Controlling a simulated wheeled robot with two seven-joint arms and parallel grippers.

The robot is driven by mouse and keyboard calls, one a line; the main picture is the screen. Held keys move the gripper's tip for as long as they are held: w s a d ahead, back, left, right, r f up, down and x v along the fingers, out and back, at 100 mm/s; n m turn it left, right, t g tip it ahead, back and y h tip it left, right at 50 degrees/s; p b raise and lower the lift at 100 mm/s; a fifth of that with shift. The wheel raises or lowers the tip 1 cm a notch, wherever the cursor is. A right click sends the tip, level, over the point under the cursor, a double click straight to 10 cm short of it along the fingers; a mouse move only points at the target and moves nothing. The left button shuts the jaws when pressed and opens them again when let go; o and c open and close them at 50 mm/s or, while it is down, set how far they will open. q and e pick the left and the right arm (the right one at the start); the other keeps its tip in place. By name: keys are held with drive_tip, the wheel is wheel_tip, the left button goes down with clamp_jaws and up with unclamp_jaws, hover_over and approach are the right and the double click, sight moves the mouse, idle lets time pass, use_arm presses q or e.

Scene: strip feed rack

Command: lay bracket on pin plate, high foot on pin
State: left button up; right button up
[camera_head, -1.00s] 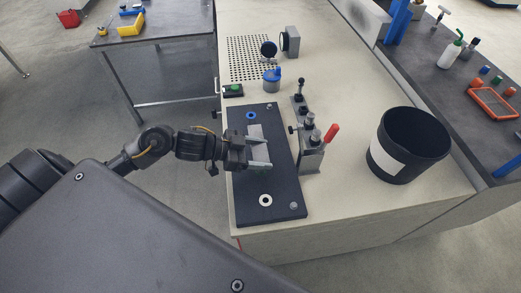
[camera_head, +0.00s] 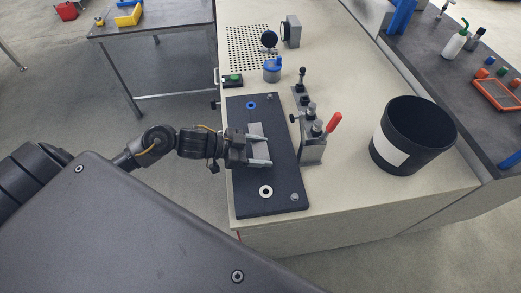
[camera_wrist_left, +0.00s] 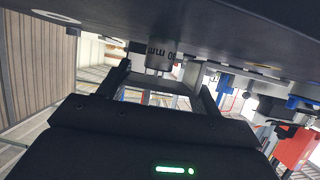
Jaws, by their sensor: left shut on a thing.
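The pin plate (camera_head: 240,203) is a dark slab at the near left edge of the bench. It has a blue ring (camera_head: 251,105) at its far end, a white ring (camera_head: 265,191) at its near end and small silver pins (camera_head: 295,197) near its right corners. My left gripper (camera_head: 260,150) is over the plate's middle, shut on the bracket (camera_head: 256,130), a grey piece. The fingers hide part of the bracket; its feet and any contact with the plate cannot be made out. My left fingers (camera_wrist_left: 162,88) also show in the wrist view. My right gripper is not in view.
A clamp fixture with a red handle (camera_head: 333,122) stands just right of the plate. A black bin (camera_head: 412,138) is farther right. A blue-topped container (camera_head: 272,70) and a small box with a green button (camera_head: 233,80) lie beyond. Bench between clamp and bin is clear.

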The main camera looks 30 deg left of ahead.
use_arm(q)
drive_tip(key=shift+f, duration=0.55)
drive_tip(key=o, duration=1.2)
drive_tip(key=shift+o, duration=0.8)
drive_tip(key=v, duration=0.9)
drive_tip(key=shift+s+f+b, duration=0.1)
drive_tip(key=shift+b, duration=0.25)
drive_tip(key=shift+v, duration=0.9)
